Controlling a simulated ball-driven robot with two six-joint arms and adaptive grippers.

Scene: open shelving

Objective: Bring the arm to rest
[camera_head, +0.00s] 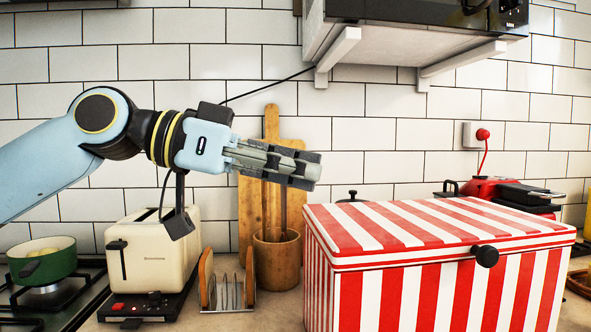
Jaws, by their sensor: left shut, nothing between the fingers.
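My left arm comes in from the left, light blue with black joints, and reaches across the upper middle of the view. My left gripper (308,170) is shut and empty. It is held in the air, pointing right and slightly down. It appears in front of the wooden cutting board and above the left end of the red-and-white striped box (435,285). The box is closed by its striped lid, which has a dark round knob. My right gripper does not show.
A cream toaster (155,250), a rack (228,290) and a wooden utensil holder (277,262) stand below my arm. A green pot (42,262) sits on the stove at left. A dark appliance on a bracketed shelf (390,50) hangs above right. Red appliances stand behind the box.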

